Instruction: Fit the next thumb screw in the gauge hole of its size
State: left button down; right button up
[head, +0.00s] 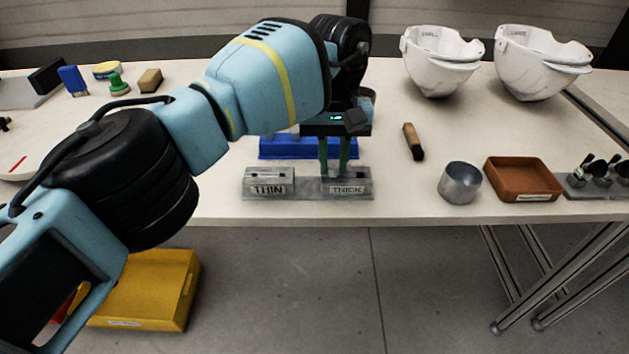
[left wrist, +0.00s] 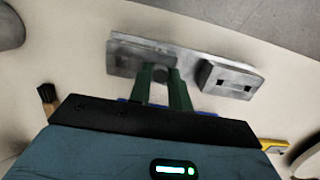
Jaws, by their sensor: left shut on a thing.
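The grey gauge block (head: 308,193) lies near the table's front edge, with a THIN label on the left and a THICK label on the right. My left gripper (head: 335,172) points down over the THICK side. Its green fingers are shut on a small dark thumb screw (left wrist: 161,74), mostly hidden between the fingertips. In the left wrist view the fingertips are at the gauge block (left wrist: 135,60); I cannot tell whether the screw is in a hole. The raised THIN part shows two dark holes in that view. My right gripper is not in view.
A blue tray (head: 280,147) lies behind the gauge. To the right are a brush (head: 413,141), a metal cup (head: 460,183), a brown tray (head: 523,180) and a rack (head: 590,187). Two white helmet shells (head: 438,70) (head: 540,70) stand behind. A yellow crate (head: 150,290) is below the table.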

pick_arm(q)
jog(key=c, duration=1.2)
grip_release()
